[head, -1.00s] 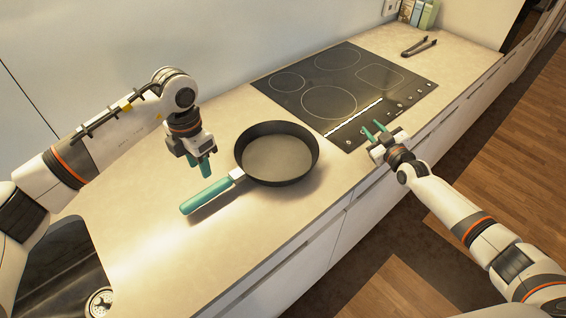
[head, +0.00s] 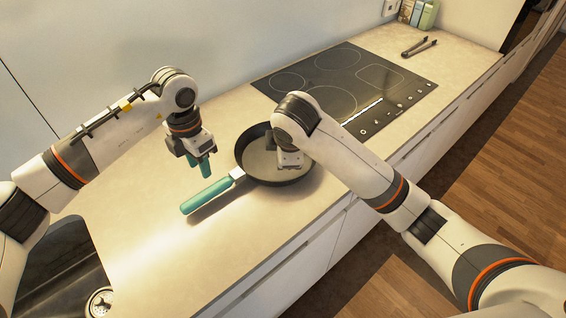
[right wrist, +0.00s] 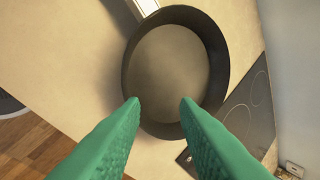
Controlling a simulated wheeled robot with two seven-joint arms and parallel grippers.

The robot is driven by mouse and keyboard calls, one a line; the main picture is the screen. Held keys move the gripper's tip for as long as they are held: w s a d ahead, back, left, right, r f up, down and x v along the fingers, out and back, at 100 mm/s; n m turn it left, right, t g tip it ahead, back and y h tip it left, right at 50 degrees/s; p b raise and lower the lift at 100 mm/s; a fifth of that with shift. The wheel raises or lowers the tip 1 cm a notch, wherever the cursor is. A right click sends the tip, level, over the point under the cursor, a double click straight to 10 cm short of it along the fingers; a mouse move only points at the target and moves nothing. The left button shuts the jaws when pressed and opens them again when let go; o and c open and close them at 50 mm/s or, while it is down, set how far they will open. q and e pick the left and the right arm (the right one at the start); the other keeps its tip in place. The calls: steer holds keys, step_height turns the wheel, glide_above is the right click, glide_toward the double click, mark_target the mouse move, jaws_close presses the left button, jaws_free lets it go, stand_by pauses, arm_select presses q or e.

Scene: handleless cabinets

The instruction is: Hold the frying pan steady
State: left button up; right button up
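The frying pan (head: 260,162) is dark with a teal handle (head: 206,195) and sits flat on the beige counter, handle toward the lower left. My left gripper (head: 200,166) is open and empty, in the air just left of the pan and above the handle. My right arm reaches over the pan's right side and hides part of its rim. My right gripper's fingers are hidden in the head view. In the right wrist view the right gripper (right wrist: 160,103) is open, its teal fingers apart above the pan's rim, with the pan (right wrist: 170,65) beyond the tips. No contact is visible.
A black cooktop (head: 345,82) lies right of and behind the pan. Dark tongs (head: 419,47) rest past it. A sink (head: 65,270) is at the lower left. The counter's front edge runs below the pan. The counter is clear left of the handle.

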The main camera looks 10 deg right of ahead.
mark_target(281, 181)
steer(key=shift+g, duration=0.6)
steer(key=f, duration=1.1)
steer(key=shift+w+a+f, duration=0.25)
steer(key=shift+w+a, duration=0.1)
steer(key=shift+c, duration=0.6)
jaws_close()
steer(key=shift+h, duration=0.3)
